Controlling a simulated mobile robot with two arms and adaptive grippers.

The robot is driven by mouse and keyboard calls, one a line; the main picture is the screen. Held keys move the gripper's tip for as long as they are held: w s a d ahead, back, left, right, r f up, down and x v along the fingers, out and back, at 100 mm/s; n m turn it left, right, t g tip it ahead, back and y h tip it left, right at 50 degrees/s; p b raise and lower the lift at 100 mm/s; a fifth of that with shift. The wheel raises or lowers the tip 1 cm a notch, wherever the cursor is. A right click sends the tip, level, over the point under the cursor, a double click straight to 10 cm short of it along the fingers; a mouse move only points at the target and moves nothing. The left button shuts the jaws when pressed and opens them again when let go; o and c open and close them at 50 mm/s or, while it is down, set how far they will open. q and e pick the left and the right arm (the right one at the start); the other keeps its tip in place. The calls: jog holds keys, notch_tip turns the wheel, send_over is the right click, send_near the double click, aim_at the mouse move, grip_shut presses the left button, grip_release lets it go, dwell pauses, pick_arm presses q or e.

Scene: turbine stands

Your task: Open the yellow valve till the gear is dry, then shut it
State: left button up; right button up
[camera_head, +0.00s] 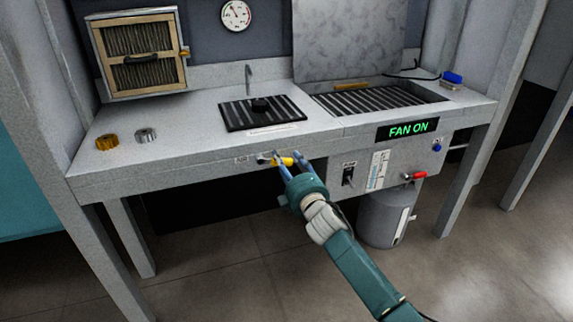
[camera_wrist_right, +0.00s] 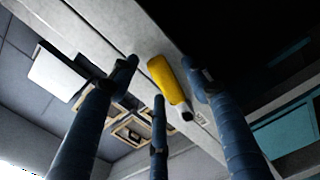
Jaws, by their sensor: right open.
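The yellow valve handle (camera_head: 283,161) is on the bench's front panel, beside a small "AIR" label. It also shows in the right wrist view (camera_wrist_right: 168,80), between the fingers. My right gripper (camera_head: 285,157) is open with its blue fingers around the handle; I cannot tell whether they touch it. A dark gear (camera_head: 260,105) sits on the black slatted grate (camera_head: 236,116) above the valve, below a thin nozzle (camera_head: 248,76). Whether the gear is wet is too small to tell. My left gripper is not in view.
A gold ring part (camera_head: 106,142) and a grey one (camera_head: 146,135) stand on the bench top (camera_head: 190,142) at left. A lit "FAN ON" sign (camera_head: 408,129), a black switch (camera_head: 348,174) and a red-handled valve (camera_head: 414,176) are right of my gripper. A grey tank (camera_head: 384,222) stands below.

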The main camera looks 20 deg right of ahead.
grip_shut()
